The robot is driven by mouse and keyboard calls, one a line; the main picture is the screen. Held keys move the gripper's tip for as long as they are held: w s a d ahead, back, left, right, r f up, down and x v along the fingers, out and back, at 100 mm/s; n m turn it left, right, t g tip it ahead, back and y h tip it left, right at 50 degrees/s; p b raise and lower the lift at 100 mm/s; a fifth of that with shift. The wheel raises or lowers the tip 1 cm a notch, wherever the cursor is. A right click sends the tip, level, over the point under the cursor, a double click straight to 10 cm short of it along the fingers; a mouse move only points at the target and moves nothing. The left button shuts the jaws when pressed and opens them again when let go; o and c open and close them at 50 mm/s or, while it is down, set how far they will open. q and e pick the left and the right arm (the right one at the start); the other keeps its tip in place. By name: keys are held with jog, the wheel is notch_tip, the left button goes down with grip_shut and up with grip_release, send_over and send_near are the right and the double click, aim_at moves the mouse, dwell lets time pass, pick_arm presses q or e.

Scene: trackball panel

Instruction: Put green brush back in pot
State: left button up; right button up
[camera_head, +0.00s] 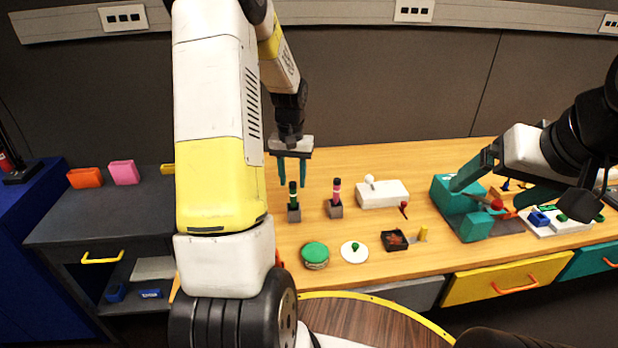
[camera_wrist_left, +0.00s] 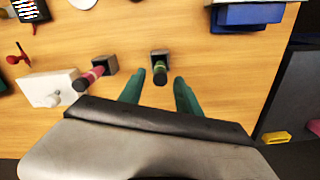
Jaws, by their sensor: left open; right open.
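The green brush (camera_head: 293,194) has a dark top and green bands. It stands upright in a small grey pot (camera_head: 294,215) on the wooden table. The left wrist view shows the brush (camera_wrist_left: 160,73) and its pot (camera_wrist_left: 160,54) from above. My right gripper (camera_head: 487,195) is open over the table's right part, far from the brush.
A pink brush (camera_head: 336,190) stands in another grey pot (camera_head: 335,210) close to the right. A white box with a ball (camera_head: 385,194), a green round jar (camera_head: 315,255) and a white disc (camera_head: 354,253) are nearby. A blue box (camera_wrist_left: 250,15) is on the table's other side.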

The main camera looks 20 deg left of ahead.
pick_arm(q)
notch_tip(320, 180, up, 7)
jog(key=shift+f, duration=0.2)
jog(key=s+d+r+m+t, duration=0.1)
jog(key=s+d+r+t, duration=0.15)
jog(key=s+r, duration=0.3)
jog(key=s+d+r+t, duration=0.1)
jog(key=s+d+r, duration=0.3)
jog(key=r, duration=0.2)
jog(key=s+d+r+t+h, duration=0.1)
jog(key=s+d, duration=0.2)
jog(key=s, duration=0.3)
jog(key=s+d+r+m+t+h, duration=0.1)
jog(key=s+d+r, duration=0.1)
jog(key=s, duration=0.4)
jog(key=shift+s+d+r+t, duration=0.2)
jog(key=shift+s+d+t, duration=0.15)
jog(key=shift+d, duration=0.05)
